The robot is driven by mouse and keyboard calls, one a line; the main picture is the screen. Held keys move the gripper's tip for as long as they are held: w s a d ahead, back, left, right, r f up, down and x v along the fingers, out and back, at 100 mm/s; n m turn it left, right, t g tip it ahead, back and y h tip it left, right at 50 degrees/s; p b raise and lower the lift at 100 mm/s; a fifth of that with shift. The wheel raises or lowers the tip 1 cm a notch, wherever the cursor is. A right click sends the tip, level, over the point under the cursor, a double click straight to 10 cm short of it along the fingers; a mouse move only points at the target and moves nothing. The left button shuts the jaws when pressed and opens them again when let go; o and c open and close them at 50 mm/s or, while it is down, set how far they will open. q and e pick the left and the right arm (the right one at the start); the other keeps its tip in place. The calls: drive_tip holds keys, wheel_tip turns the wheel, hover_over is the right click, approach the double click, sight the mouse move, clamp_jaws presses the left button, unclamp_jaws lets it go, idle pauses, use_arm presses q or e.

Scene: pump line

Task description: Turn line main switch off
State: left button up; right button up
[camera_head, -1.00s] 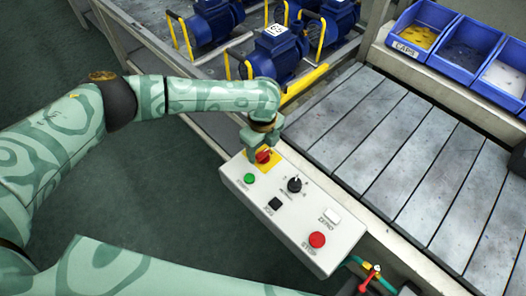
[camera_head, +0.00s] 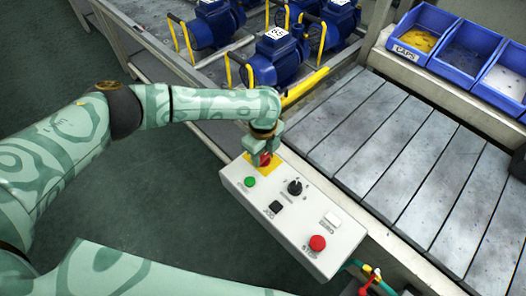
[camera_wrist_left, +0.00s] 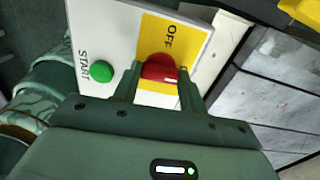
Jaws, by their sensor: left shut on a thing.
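The main switch is a red rotary knob (camera_wrist_left: 160,68) on a yellow plate (camera_wrist_left: 165,35) marked OFF, at the upper left end of a light grey control box (camera_head: 335,246). In the head view the red knob (camera_head: 262,158) shows just under my left gripper (camera_head: 262,154). My left gripper (camera_wrist_left: 160,82) is shut on the knob, one finger on each side of it in the left wrist view. The knob's exact turn angle is partly hidden by the fingers. My right gripper is not in view.
The box also carries a green START button (camera_head: 250,182), a black selector (camera_head: 294,187), a black JOG button (camera_head: 275,208), a white ZERO button (camera_head: 332,220) and a red STOP button (camera_head: 317,243). A slatted conveyor (camera_head: 400,150) lies right; blue pumps (camera_head: 275,55) stand behind.

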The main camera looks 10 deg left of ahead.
sight(263, 156)
use_arm(q)
drive_tip(key=n+p, duration=0.4)
drive_tip(key=p, duration=0.1)
drive_tip(key=shift+r+n, duration=0.25)
drive_tip(key=shift+n, duration=0.05)
drive_tip(key=n+p, duration=0.3)
drive_tip(key=n, duration=0.1)
drive_tip(key=shift+f, duration=0.1)
drive_tip(key=n+p, duration=0.2)
drive_tip(key=n, duration=0.3)
drive_tip(key=shift+d+f, duration=0.1)
drive_tip(key=shift+n+p, duration=0.5)
drive_tip(key=shift+n, duration=1.4)
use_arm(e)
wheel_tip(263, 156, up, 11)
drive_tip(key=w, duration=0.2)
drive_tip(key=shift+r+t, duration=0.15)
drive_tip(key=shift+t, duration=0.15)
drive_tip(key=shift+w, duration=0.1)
use_arm(q)
drive_tip(key=o, duration=1)
wheel_tip(263, 156, up, 16)
drive_tip(key=p, duration=1.3)
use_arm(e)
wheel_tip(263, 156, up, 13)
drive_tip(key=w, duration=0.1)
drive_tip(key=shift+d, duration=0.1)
